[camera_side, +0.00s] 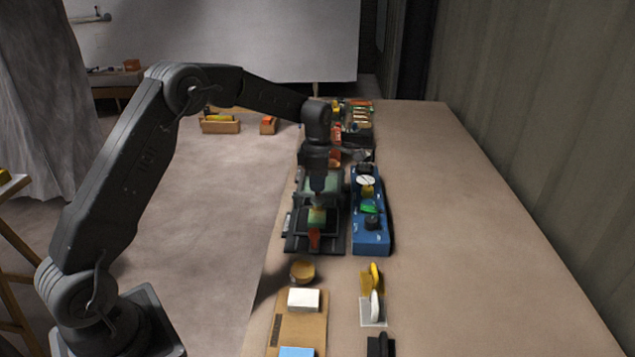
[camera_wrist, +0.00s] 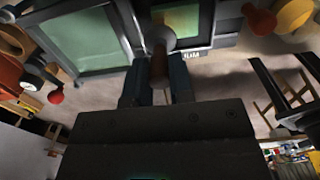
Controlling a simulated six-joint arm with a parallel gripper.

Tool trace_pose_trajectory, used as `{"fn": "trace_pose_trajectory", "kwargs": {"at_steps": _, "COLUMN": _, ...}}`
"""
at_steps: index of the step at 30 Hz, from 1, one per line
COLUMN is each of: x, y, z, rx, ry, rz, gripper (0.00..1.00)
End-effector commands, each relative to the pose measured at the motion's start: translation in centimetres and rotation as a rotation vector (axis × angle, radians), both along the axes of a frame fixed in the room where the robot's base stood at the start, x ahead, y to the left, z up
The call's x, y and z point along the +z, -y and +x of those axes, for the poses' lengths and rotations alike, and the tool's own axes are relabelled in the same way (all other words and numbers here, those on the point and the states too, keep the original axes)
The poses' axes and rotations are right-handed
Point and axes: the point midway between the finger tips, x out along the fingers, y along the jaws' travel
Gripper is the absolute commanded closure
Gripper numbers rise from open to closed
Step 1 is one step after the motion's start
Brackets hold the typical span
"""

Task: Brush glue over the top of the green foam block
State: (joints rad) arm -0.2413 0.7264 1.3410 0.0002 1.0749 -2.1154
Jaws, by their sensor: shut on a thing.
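My gripper (camera_side: 318,190) points down over the dark fixture (camera_side: 334,247) near the middle of the bench. In the wrist view my gripper (camera_wrist: 158,85) is shut on a brown-handled tool, which looks like the brush (camera_wrist: 158,68); its pale round end points away from me. A small green block (camera_side: 317,216) sits in the near part of the fixture, just in front of and below my gripper. A larger green surface in a grey frame shows behind it, and at the left of the wrist view (camera_wrist: 85,40). I cannot tell whether the brush touches green foam.
A blue rack (camera_side: 371,238) with several small items stands close at the right. A round tan pot (camera_side: 302,270) stands in front of the fixture. A white block (camera_side: 303,300) lies on a wooden board nearer the camera. The bench's right side (camera_side: 470,220) is clear.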

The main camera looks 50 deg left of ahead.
Motion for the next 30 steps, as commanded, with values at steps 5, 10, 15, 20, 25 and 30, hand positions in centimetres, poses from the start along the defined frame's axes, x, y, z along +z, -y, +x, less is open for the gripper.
{"fn": "trace_pose_trajectory", "kwargs": {"at_steps": 5, "x": 0.0, "y": 0.2, "z": -0.2, "rx": -0.001, "ry": 0.001, "rz": 0.001, "gripper": 1.00}}
{"fn": "trace_pose_trajectory", "kwargs": {"at_steps": 10, "x": 0.1, "y": 0.8, "z": -0.8, "rx": -0.001, "ry": 0.001, "rz": 0.000, "gripper": 1.00}}
{"fn": "trace_pose_trajectory", "kwargs": {"at_steps": 15, "x": 0.0, "y": 1.1, "z": -1.1, "rx": -0.001, "ry": 0.000, "rz": 0.000, "gripper": 1.00}}
{"fn": "trace_pose_trajectory", "kwargs": {"at_steps": 20, "x": 0.0, "y": 1.4, "z": -1.3, "rx": -0.001, "ry": 0.001, "rz": 0.000, "gripper": 1.00}}
{"fn": "trace_pose_trajectory", "kwargs": {"at_steps": 25, "x": 0.0, "y": 1.9, "z": -1.8, "rx": -0.001, "ry": 0.001, "rz": 0.000, "gripper": 1.00}}
{"fn": "trace_pose_trajectory", "kwargs": {"at_steps": 30, "x": -0.1, "y": 2.1, "z": -2.1, "rx": 0.000, "ry": -0.001, "rz": -0.001, "gripper": 1.00}}
